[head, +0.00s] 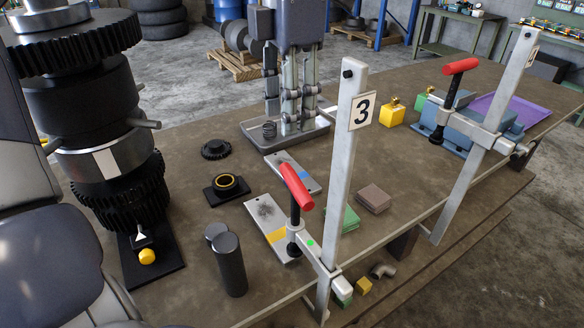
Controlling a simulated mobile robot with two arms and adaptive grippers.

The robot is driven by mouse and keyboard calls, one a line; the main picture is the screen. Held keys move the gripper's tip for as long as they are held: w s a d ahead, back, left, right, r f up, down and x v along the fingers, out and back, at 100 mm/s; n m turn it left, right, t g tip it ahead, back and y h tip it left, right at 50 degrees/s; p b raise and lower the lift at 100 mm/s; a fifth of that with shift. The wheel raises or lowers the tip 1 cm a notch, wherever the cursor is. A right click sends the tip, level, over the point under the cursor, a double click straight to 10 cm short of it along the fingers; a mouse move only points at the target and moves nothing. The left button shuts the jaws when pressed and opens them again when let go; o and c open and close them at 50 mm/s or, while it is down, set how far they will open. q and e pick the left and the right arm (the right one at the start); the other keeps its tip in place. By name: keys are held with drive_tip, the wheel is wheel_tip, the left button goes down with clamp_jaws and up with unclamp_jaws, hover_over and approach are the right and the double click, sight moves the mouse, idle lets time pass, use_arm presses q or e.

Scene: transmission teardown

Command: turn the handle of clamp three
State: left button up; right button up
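Clamp three (342,170) is a pale metal bar clamp at the table's front edge, with a white plate (362,110) marked 3 near its top. Its red handle (296,186) sits tilted on a black spindle (294,222), above a pale plate with a yellow stripe. A green dot marks its lower arm. My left arm's grey links fill the left edge, well apart from the handle. Only a dark part at the bottom edge may belong to my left gripper (150,324); no fingertips show. My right gripper is not in view.
A tall gear stack (95,115) stands at the left. Dark cylinders (229,265) stand left of clamp three. A second clamp with a red handle (460,66) stands at the right. Green and brown blocks (373,198) lie behind clamp three. The table's middle is partly clear.

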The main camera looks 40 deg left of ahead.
sight(294, 179)
use_arm(q)
drive_tip(key=f+n+p, duration=0.1)
drive_tip(key=f+n, duration=0.3)
drive_tip(key=n, duration=0.1)
drive_tip(key=f+n+t+h+p, duration=0.1)
drive_tip(key=f+n, duration=0.3)
drive_tip(key=n, duration=0.2)
drive_tip(key=d+f+n+p, duration=0.1)
drive_tip(key=f+n, duration=0.2)
drive_tip(key=n, duration=0.3)
drive_tip(key=shift+s+f+t+h, duration=0.3)
drive_tip(key=shift+s+f, duration=0.05)
drive_tip(key=shift+f, duration=0.05)
clamp_jaws()
